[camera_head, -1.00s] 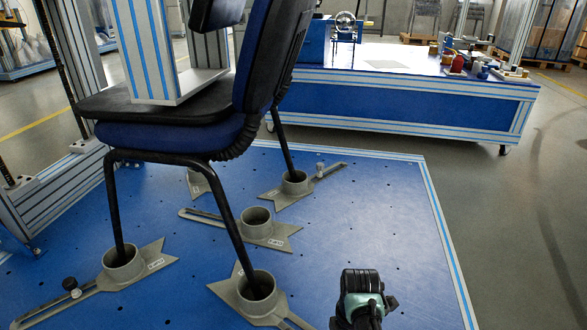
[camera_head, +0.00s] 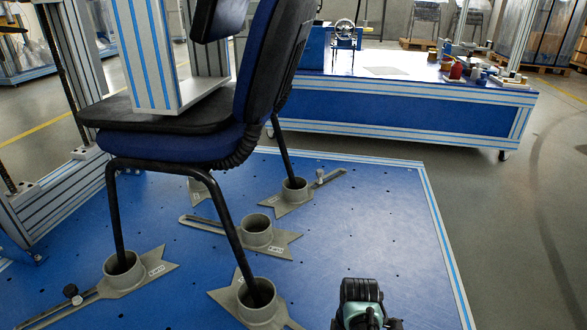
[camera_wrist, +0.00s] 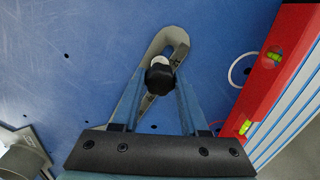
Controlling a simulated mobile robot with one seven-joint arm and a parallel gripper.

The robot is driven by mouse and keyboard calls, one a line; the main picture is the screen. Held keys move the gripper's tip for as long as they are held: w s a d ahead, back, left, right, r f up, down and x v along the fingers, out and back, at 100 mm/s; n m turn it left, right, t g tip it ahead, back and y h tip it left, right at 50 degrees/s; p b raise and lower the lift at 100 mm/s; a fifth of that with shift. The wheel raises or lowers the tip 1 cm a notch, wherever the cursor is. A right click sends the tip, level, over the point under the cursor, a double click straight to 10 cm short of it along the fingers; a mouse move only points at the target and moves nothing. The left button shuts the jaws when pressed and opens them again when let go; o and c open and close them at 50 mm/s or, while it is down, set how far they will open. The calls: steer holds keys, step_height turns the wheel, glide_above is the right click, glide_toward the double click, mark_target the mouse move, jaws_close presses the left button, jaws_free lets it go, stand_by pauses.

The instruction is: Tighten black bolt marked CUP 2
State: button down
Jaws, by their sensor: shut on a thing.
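In the wrist view, a black bolt with a lobed knob (camera_wrist: 159,80) stands at the slotted end of a grey cup foot (camera_wrist: 172,44). My gripper (camera_wrist: 160,84) is shut on this knob, one blue finger on each side. A small pale part shows just beyond the knob. No readable mark shows on the foot here. In the head view, grey cups hold the chair's legs, with a near cup (camera_head: 257,300) and a left cup (camera_head: 122,268). Another black bolt (camera_head: 71,290) sits on the left cup's foot. The cup labels are too small to read.
The blue chair (camera_head: 190,140) stands on the blue platform (camera_head: 370,220). A red spirit level (camera_wrist: 278,72) lies near the striped platform edge, right of my gripper. A white ring (camera_wrist: 240,70) lies beside it. A blue workbench (camera_head: 400,105) stands behind.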

steer(key=m, duration=0.3)
steer(key=shift+p, duration=0.4)
steer(key=shift+m, duration=0.5)
steer(key=m, duration=0.4)
steer(key=shift+c, duration=2.2)
jaws_free()
steer(key=shift+n, duration=2.1)
